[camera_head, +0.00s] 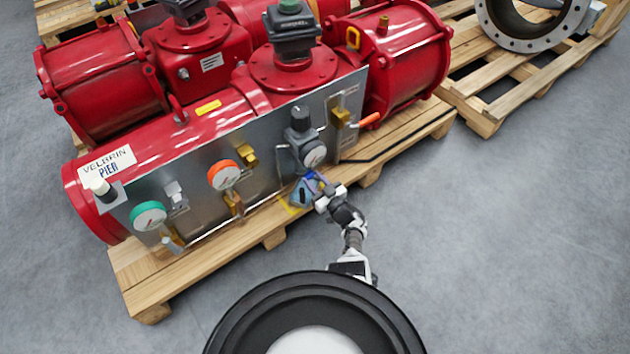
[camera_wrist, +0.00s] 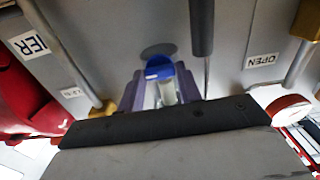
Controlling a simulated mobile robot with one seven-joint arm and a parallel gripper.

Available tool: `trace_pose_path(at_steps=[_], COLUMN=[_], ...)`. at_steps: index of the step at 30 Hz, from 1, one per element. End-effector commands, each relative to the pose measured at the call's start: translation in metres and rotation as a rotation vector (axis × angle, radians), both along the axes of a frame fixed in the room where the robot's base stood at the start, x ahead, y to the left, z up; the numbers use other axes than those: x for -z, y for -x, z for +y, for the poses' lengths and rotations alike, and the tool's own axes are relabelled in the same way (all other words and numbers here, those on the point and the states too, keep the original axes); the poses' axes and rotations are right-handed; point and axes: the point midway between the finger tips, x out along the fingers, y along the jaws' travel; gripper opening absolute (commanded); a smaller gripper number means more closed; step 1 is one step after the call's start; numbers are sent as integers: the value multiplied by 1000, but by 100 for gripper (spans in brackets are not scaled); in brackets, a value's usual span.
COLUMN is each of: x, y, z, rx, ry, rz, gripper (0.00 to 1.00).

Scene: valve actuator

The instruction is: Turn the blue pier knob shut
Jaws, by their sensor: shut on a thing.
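The blue pier knob (camera_wrist: 158,71) sits on the grey panel in the wrist view, with a dark round spot on the panel just above it. My gripper (camera_wrist: 160,88) has one finger on each side of the knob and is shut on it. The fingers and the gripper body hide the knob's lower part. In the head view, a small patch of blue (camera_head: 311,174) shows at the tip of my gripper (camera_head: 318,184), low on the panel below a gauge.
The steel panel (camera_head: 262,185) carries several gauges and brass fittings. A dark rod (camera_wrist: 202,28) stands close right of the knob. Red actuators (camera_head: 75,75) rest on a wooden pallet (camera_head: 135,275). Open grey floor (camera_head: 500,240) lies to the right.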

Motion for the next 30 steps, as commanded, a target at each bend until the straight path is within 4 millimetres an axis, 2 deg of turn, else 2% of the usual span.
trace_pose_path(at_steps=[17,18,22,30], x=[0,-1,0,0], y=[-1,-1,-1,0], z=[0,0,0,0], rx=[0,0,0,0], ry=[-24,-24,-24,-23], rz=[18,18,18,17], gripper=[12,40,56,56])
